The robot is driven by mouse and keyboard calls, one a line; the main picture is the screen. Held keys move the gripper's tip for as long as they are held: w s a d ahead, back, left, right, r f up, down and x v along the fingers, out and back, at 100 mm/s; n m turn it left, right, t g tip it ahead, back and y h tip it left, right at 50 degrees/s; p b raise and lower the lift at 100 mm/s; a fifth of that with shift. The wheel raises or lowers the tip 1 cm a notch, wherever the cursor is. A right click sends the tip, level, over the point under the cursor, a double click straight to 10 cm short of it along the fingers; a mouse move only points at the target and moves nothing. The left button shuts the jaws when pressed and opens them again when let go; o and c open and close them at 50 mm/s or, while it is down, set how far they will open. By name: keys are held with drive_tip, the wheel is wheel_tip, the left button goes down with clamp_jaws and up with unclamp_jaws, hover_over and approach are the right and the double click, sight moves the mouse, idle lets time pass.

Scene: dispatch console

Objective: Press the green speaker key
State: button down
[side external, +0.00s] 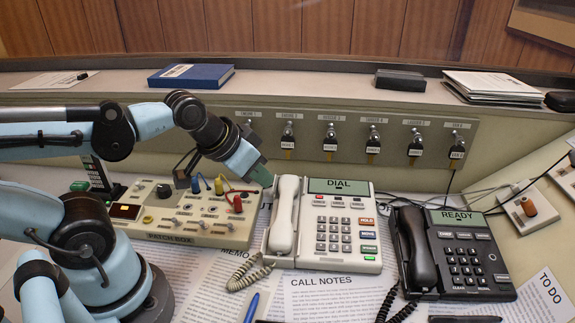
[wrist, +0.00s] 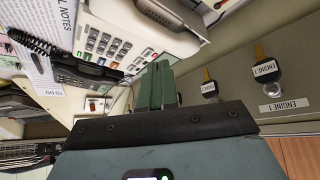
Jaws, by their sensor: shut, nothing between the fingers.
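The white phone (side external: 322,225) stands on the papers at the centre of the side view, its screen reading DIAL. A column of coloured keys runs down its right side: orange, blue, then a green key (side external: 369,249) at the lower right. Its label is too small to read. My gripper (side external: 263,176) is at the phone's upper left, above and behind the handset, away from the green key. In the wrist view, the teal fingers (wrist: 158,72) are together and empty, with the phone's keypad (wrist: 104,43) to their upper left.
A black phone (side external: 463,262) reading READY stands to the right. A patch box (side external: 190,212) with coloured plugs lies left, under my arm. The panel of labelled key switches (side external: 374,150) rises behind. A coiled cord (side external: 246,272) lies beside the white phone. Space above the phones is clear.

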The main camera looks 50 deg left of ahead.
drive_tip(key=shift+w, duration=0.1)
drive_tip(key=m+t+h, duration=0.1)
drive_tip(key=m+h, duration=0.4)
drive_tip(key=m, duration=1.3)
hover_over(369, 249)
drive_tip(key=s+d, duration=0.1)
drive_tip(key=s, duration=0.1)
drive_tip(key=shift+s+r, duration=0.1)
drive_tip(key=shift+w+a+f, duration=0.15)
drive_tip(key=shift+f, duration=1.3)
drive_tip(key=shift+w+a+f, duration=0.15)
drive_tip(key=shift+a+f, duration=0.05)
drive_tip(key=shift+f, duration=1.25)
drive_tip(key=shift+w+a+f, duration=0.15)
drive_tip(key=shift+f, duration=1.3)
drive_tip(key=shift+f, duration=0.15)
drive_tip(key=shift+f, duration=0.3)
